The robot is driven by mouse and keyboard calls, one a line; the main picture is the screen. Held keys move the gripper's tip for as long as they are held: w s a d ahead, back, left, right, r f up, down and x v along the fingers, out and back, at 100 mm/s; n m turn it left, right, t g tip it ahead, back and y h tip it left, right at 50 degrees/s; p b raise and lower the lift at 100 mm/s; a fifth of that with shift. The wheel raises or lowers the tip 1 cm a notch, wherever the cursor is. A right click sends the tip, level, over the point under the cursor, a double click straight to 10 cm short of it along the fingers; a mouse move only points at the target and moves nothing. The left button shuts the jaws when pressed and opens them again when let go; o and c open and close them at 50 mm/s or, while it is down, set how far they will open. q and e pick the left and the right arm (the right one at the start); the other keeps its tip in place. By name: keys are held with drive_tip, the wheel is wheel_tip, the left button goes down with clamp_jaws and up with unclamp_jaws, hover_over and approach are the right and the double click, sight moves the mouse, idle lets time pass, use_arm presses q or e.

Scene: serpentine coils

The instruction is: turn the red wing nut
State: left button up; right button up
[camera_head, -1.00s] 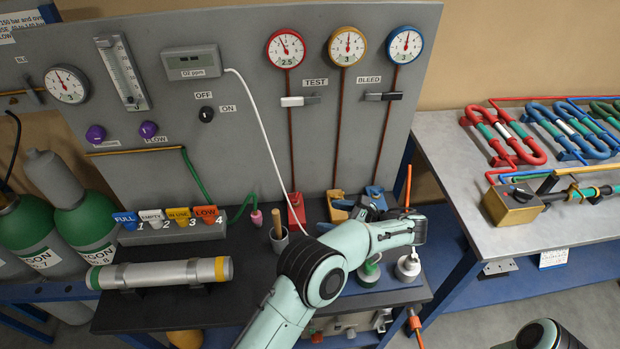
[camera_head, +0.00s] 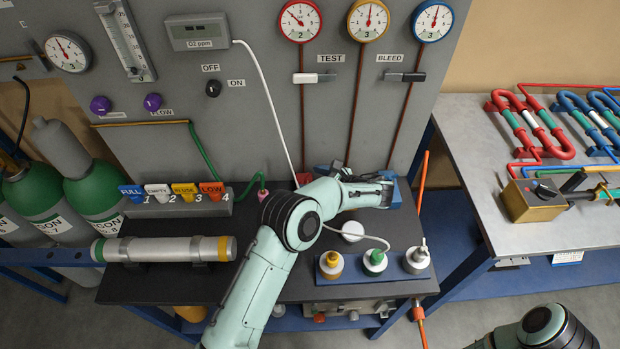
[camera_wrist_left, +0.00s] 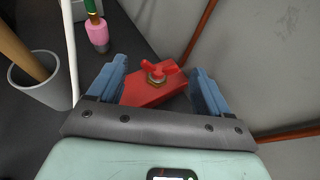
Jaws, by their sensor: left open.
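The red wing nut (camera_wrist_left: 156,74) sits with a brass-coloured hex part on a red block (camera_wrist_left: 150,92) in the left wrist view. In the head view the red block (camera_head: 304,179) shows at the foot of the panel, partly hidden by my arm, and the wing nut cannot be made out. My left gripper (camera_wrist_left: 159,76) is open, with one blue finger on each side of the block. The wing nut lies between the fingers, with a gap visible on both sides. My right gripper is out of view.
A grey cup (camera_wrist_left: 42,85) with a wooden stick, a white cable (camera_wrist_left: 70,40) and a pink-tipped green hose (camera_wrist_left: 97,32) are left of the gripper. The grey panel (camera_head: 250,120) rises behind. Several capped bottles (camera_head: 374,261) stand at the bench front.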

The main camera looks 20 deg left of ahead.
use_arm(q)
drive_tip(key=shift+x, duration=0.8)
drive_tip(key=c, duration=1.1)
drive_tip(key=shift+o, duration=0.2)
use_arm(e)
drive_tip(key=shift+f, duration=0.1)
